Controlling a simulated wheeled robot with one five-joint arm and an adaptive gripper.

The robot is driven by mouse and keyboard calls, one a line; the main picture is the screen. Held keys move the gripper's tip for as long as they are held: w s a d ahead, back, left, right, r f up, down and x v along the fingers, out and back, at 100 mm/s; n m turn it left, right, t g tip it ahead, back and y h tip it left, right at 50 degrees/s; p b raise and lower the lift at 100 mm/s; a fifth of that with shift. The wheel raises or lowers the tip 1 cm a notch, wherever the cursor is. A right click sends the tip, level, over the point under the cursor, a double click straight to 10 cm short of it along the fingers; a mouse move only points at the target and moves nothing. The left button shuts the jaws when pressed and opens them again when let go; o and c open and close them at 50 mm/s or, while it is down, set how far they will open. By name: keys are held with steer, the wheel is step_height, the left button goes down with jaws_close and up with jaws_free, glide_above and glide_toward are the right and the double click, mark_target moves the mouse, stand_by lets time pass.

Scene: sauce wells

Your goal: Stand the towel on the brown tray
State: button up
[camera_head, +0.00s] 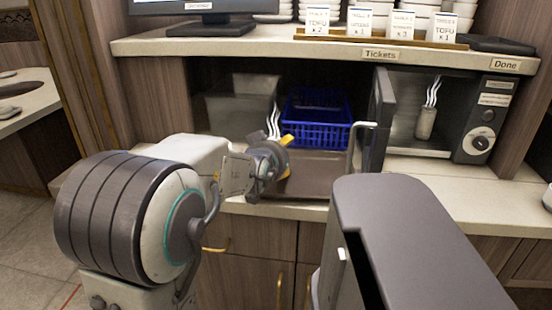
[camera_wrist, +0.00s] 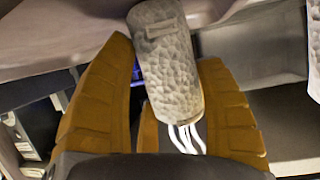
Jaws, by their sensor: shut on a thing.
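My gripper (camera_wrist: 166,75) has yellow fingers on both sides of a grey, quilted rolled towel (camera_wrist: 168,55) and is shut on it. White steam lines come from the towel's end. In the head view my gripper (camera_head: 284,150) is over the left part of the brown tray (camera_head: 322,172). The towel's body is hidden there behind my gripper; only white steam lines show above it. I cannot tell whether the towel touches the tray.
A blue basket (camera_head: 318,118) stands behind the tray. An open-doored warmer (camera_head: 478,118) at the right holds another steaming towel (camera_head: 426,122); its dark door (camera_head: 380,112) juts out beside the tray. A shelf (camera_head: 300,45) with ticket cards overhangs the counter.

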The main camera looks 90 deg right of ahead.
stand_by(0.3)
steer(key=o, duration=1.2)
steer(key=shift+r, duration=0.15)
steer(key=v, duration=1.2)
steer(key=shift+p, duration=0.45)
steer(key=shift+w, duration=0.1)
